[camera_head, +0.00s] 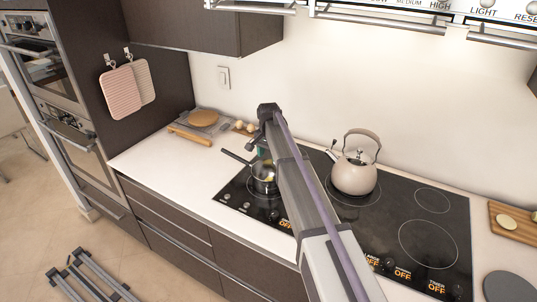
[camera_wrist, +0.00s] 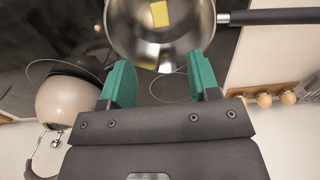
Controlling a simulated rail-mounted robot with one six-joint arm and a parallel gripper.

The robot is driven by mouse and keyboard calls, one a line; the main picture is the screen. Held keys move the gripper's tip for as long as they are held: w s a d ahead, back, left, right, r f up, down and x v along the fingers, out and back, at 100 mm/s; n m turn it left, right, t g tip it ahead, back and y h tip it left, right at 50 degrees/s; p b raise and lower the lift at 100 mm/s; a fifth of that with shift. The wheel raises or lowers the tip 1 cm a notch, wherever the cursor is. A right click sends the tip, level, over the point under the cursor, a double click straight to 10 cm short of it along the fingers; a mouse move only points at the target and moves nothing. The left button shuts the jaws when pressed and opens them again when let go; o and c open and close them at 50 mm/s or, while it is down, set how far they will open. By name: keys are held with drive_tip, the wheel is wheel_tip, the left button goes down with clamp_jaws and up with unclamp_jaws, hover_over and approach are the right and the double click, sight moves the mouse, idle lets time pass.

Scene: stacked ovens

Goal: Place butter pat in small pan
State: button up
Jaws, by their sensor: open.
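The small pan (camera_head: 263,185) is a shiny metal pan with a dark handle, sitting on the left part of the black cooktop. It also shows at the top of the wrist view (camera_wrist: 135,42), cut off by the upper edge. The yellow butter pat (camera_wrist: 160,13) lies inside the pan, apart from my fingers. My gripper (camera_wrist: 162,82) is open, with its two green fingertips spread and nothing between them. It is close to the pan's rim; whether it touches cannot be told. In the head view my arm hides most of the gripper and part of the pan.
A beige kettle (camera_head: 354,177) stands on the cooktop to the right of my arm. Several eggs (camera_wrist: 264,99) sit in a wooden holder behind the pan. The near left counter (camera_head: 185,170) is clear.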

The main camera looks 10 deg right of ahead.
drive_tip(key=shift+f, duration=0.2)
drive_tip(key=s+n+b, duration=0.1)
drive_tip(key=s+n, duration=0.7)
drive_tip(key=s, duration=2.9)
drive_tip(key=shift+f, duration=0.35)
